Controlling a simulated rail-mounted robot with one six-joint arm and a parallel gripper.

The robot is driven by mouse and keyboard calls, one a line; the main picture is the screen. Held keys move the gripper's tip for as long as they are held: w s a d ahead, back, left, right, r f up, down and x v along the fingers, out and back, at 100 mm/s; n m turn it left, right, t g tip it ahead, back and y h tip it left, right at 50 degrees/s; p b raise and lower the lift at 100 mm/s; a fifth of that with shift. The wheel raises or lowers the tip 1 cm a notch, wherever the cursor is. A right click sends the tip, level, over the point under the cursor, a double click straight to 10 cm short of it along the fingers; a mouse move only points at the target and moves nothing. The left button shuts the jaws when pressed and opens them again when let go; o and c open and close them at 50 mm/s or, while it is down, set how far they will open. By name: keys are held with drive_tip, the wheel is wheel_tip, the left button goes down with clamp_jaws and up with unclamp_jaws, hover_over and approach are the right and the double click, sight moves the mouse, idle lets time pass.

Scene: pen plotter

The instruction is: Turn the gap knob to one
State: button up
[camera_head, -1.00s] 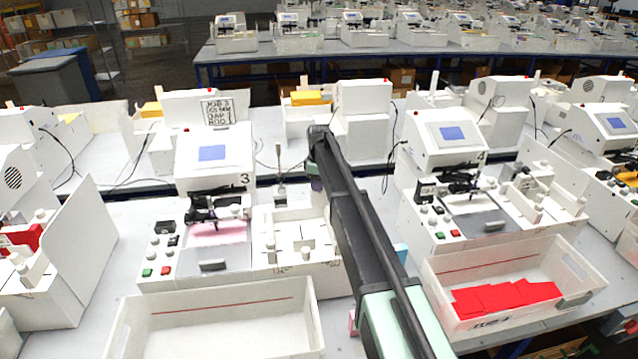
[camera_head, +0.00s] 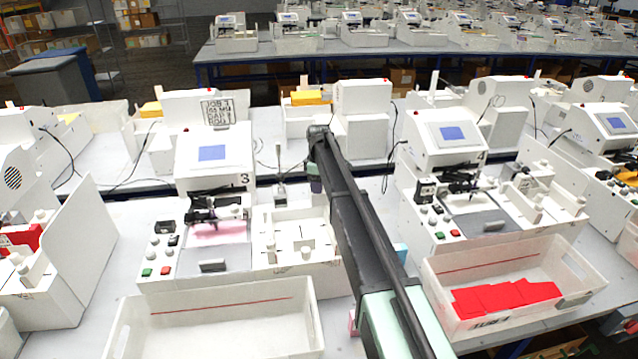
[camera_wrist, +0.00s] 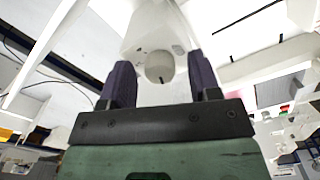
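A round pale knob (camera_wrist: 159,66) shows in the wrist view on a white housing. It appears between the two dark fingers of my gripper (camera_wrist: 160,82), which are spread apart on either side of it. A gap is visible beside each finger, and I see no contact. I cannot read a label or a setting on the knob, so I cannot confirm it is the gap knob. My gripper's fingertips are hidden there, and I cannot pick out this knob.
The plotter's left panel carries several buttons and knobs (camera_head: 165,255). A white fixture block (camera_head: 297,245) stands left of my arm. An empty white bin (camera_head: 215,328) is in front. A bin with red sheets (camera_head: 515,285) stands to the right, before plotter 4 (camera_head: 450,150).

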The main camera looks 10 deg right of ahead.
drive_tip(key=shift+r, duration=0.15)
wheel_tip(320, 180, up, 11)
drive_tip(key=p, duration=1.1)
drive_tip(key=shift+f, duration=0.2)
drive_tip(key=s+f+m+b, duration=0.4)
drive_tip(key=s+f+b, duration=0.1)
drive_tip(key=s, duration=0.9)
drive_tip(key=s+f+m+b, duration=0.4)
drive_tip(key=s+f+b, duration=0.2)
drive_tip(key=s, duration=0.8)
drive_tip(key=s+f+m+b, duration=0.5)
drive_tip(key=s+f+b, duration=0.1)
drive_tip(key=s, duration=0.9)
